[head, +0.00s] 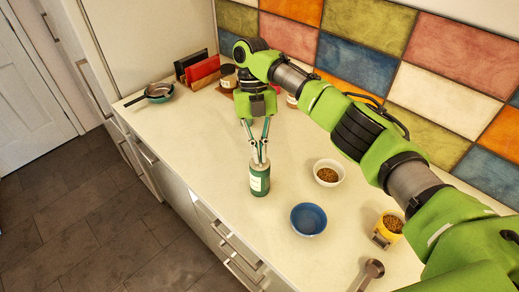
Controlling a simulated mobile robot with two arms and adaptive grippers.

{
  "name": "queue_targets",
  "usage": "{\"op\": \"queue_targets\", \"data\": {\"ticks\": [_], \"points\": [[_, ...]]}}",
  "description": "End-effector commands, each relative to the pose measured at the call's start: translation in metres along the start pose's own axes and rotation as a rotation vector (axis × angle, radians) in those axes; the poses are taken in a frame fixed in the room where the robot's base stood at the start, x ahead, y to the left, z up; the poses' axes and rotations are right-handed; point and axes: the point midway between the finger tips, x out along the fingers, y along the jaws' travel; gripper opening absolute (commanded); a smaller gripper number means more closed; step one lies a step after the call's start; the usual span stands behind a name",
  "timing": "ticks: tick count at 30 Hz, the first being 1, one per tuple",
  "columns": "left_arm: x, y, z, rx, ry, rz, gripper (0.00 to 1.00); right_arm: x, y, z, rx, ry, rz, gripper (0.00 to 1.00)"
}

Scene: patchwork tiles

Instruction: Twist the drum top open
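The drum (260,180) is a small green cylinder with a pale label, standing upright on the white counter near its front edge. My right gripper (259,155) points down from above with its fingers at the drum's top. The fingers come close together there and hide most of the top. I cannot tell whether they touch or grip it. My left gripper is not in the head view.
A white bowl (329,173) and a blue bowl (309,219) stand right of the drum. A yellow container (388,228) and a spoon (372,270) lie further right. A dark bowl (159,92) and red board (203,70) are at the far left. Counter left of the drum is clear.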

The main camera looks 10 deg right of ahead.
Motion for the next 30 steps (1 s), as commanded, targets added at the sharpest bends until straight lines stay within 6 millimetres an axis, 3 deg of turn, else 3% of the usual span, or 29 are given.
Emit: {"op": "queue_targets", "data": {"ticks": [10,21,30], "points": [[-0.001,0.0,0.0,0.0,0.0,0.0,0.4,0.002,0.0,0.0,-0.014,0.001,-0.008,0.0],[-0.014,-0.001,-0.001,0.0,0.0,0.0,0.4,0.001,0.002,0.0,-0.225,0.002,-0.095,0.0],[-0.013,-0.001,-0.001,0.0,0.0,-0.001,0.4,0.002,0.002,0.0,-0.246,0.001,-0.102,0.0]]}}
